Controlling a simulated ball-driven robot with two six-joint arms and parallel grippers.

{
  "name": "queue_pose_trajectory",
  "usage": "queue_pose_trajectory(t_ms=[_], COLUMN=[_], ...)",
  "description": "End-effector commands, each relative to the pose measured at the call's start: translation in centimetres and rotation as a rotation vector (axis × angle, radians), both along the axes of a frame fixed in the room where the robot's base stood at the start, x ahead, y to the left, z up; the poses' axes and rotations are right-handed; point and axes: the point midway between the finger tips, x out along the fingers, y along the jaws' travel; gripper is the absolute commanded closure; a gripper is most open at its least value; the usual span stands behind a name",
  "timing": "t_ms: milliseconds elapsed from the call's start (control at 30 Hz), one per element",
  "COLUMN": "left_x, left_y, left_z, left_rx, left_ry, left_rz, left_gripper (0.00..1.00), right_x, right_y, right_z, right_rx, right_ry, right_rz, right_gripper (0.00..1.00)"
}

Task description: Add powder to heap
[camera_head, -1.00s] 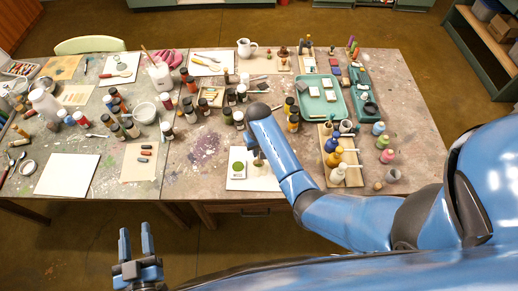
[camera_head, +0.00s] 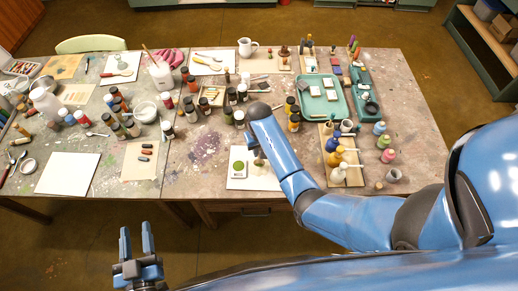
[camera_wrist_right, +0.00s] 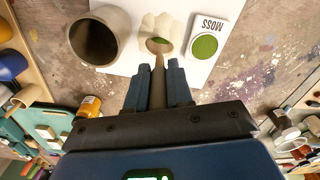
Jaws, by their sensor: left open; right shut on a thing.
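My right gripper (camera_wrist_right: 158,85) is shut on the handle of a spoon (camera_wrist_right: 158,62), whose pale bowl points away from me in the right wrist view. A little green shows in the bowl. A cream lumpy heap (camera_wrist_right: 163,22) lies just beyond the bowl on a white sheet (camera_wrist_right: 138,11); I cannot tell whether the bowl touches it. A card marked MOSS with a green disc (camera_wrist_right: 204,46) lies to the right, and a grey-brown pot (camera_wrist_right: 98,38) stands to the left. My left gripper (camera_head: 137,243) is open and empty, off the table's front edge.
Several paint bottles stand on a wooden board (camera_head: 353,176) right of my right arm. A teal tray (camera_head: 320,98) lies behind. Several dark jars (camera_head: 240,118) stand beyond the sheet. Speckled bare table (camera_head: 200,165) lies left of the sheet.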

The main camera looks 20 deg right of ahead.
Motion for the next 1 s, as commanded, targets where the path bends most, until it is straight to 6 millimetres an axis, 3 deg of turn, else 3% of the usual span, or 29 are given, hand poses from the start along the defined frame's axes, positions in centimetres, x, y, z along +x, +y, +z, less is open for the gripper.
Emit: queue_pose_trajectory(t_ms=[1000], left_x=[0.0], left_y=[0.0], left_z=[-0.38], left_rx=[0.0], left_ry=[0.0], left_rz=[0.0], left_gripper=[0.57], right_x=[0.01], right_y=[0.0], right_z=[-0.65], right_rx=[0.0], right_ry=[0.0], right_rz=[0.0], right_gripper=[0.96])
